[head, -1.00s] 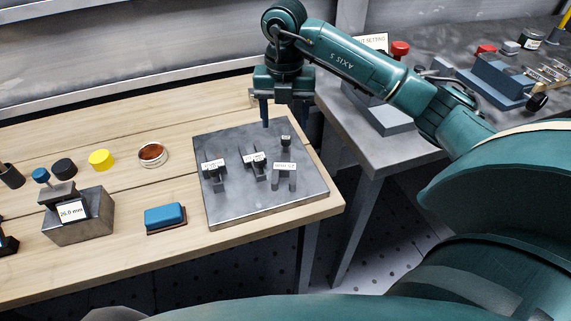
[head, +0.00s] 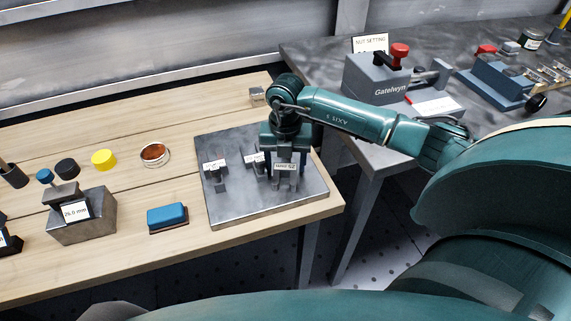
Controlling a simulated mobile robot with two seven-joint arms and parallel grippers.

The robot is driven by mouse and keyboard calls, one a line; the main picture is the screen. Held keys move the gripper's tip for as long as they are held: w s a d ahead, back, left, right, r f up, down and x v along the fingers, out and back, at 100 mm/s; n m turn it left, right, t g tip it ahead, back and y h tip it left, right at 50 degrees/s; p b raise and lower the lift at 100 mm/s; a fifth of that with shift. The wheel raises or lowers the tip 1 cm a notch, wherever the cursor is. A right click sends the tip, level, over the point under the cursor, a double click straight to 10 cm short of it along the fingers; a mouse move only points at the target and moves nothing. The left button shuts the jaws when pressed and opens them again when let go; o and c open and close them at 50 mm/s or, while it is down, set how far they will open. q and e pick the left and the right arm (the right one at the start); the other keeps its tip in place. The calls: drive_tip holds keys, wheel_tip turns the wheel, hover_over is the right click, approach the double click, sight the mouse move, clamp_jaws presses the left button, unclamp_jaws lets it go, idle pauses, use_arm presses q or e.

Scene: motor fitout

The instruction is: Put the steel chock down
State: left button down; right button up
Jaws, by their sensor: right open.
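My right gripper (head: 285,178) points down over the right part of the steel plate (head: 245,208), at the labelled stand (head: 285,167) there. It is open; I cannot tell whether its fingers touch anything. The gripper and wrist hide the small post behind that stand. A small grey steel block (head: 257,96) sits at the back right of the wooden bench, apart from the gripper. I cannot tell for certain which piece is the steel chock. Two other dark labelled stands (head: 215,172) (head: 254,164) are on the plate. My left gripper is out of view.
On the bench are a blue-topped block (head: 167,216), a steel block marked 26.0 mm (head: 85,218), a yellow cap (head: 104,159), a black cap (head: 67,168) and a round dish (head: 154,154). A grey Gatelwyn fixture (head: 385,82) stands on the metal table (head: 320,75).

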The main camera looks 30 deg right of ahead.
drive_tip(key=shift+c, duration=0.5)
drive_tip(key=c, duration=1.2)
wheel_tip(320, 180, up, 10)
wheel_tip(320, 180, up, 2)
drive_tip(key=n+p, duration=0.2)
drive_tip(key=n, duration=2)
hover_over(280, 172)
drive_tip(key=s+a, duration=0.2)
drive_tip(key=a, duration=0.1)
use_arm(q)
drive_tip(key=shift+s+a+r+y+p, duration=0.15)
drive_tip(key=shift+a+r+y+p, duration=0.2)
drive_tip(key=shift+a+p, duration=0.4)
use_arm(e)
drive_tip(key=s+a+n, duration=0.1)
drive_tip(key=n, duration=0.6)
drive_tip(key=s+a+r+n, duration=0.1)
drive_tip(key=s+n, duration=0.1)
drive_tip(key=n, duration=0.5)
drive_tip(key=s+a+n, duration=0.1)
drive_tip(key=a+n, duration=0.1)
drive_tip(key=n, duration=0.5)
drive_tip(key=shift+s+r, duration=0.4)
drive_tip(key=shift+a, duration=0.1)
